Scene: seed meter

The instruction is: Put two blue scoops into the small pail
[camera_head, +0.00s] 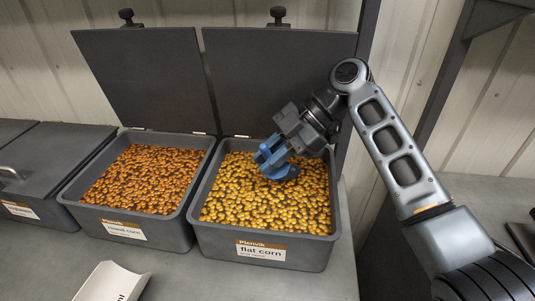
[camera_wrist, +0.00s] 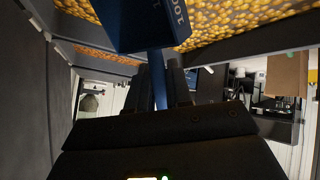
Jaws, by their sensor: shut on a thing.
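My gripper (camera_head: 286,146) is over the open flat corn bin (camera_head: 262,235) and is shut on the blue scoop (camera_head: 276,167). The scoop's bowl is at or just above the yellow kernels (camera_head: 240,195); I cannot tell whether it is dipped in. In the wrist view, the scoop's bowl (camera_wrist: 150,24) shows white lettering on its side, and its handle runs down between my fingers (camera_wrist: 160,85). The inside of the bowl is hidden there. I cannot make out the small pail in either view.
An open bin of orange round corn (camera_head: 150,180) stands left of the flat corn bin. Their raised dark lids (camera_head: 275,85) stand behind them. A closed grey bin (camera_head: 50,155) is at far left. A white object (camera_head: 110,283) with dark lettering lies on the grey counter (camera_head: 215,280) in front.

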